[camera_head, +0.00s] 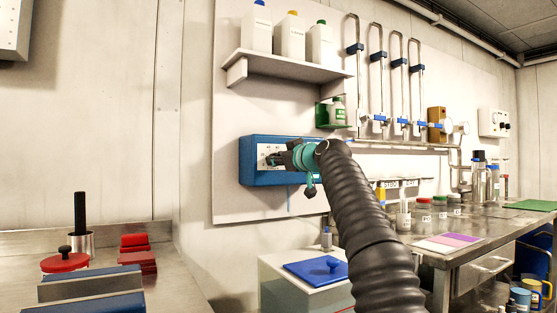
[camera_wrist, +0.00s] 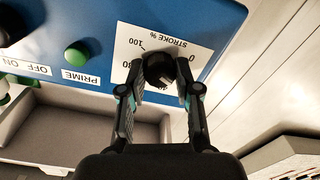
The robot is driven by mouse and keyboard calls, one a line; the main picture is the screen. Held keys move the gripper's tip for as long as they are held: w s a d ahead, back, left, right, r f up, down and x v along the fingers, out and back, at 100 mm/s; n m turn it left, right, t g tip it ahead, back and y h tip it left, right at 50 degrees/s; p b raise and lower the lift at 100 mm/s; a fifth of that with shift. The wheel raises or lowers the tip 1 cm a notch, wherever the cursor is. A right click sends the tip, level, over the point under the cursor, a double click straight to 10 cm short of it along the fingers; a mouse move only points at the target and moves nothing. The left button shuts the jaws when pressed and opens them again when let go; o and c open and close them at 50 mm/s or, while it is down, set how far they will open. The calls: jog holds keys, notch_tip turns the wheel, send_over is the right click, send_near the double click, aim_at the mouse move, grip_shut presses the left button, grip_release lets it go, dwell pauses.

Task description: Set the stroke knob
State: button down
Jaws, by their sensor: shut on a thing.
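The black stroke knob (camera_wrist: 160,70) sits on a white dial plate (camera_wrist: 150,42) marked "STROKE %" with 0 and 100, upside down in the wrist view. My gripper (camera_wrist: 158,88) is shut on the knob, one finger on each side of it. The exact setting of the knob cannot be read. In the head view the blue pump box (camera_head: 250,165) hangs on the white wall panel. My gripper (camera_head: 277,159) is at its front face and, with my arm, hides the knob and much of the box.
A green PRIME button (camera_wrist: 76,54) and a black OFF/ON knob (camera_wrist: 10,25) are beside the dial. A shelf (camera_head: 285,63) with several bottles is above the box. A white tank (camera_head: 275,268) with a blue lid (camera_head: 312,270) stands below. A steel bench (camera_head: 455,250) is at the right.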

jog(key=shift+f+n, duration=0.15)
jog(key=shift+n, duration=0.55)
jog(key=c, duration=0.8)
grip_release()
jog(key=v, duration=1.2)
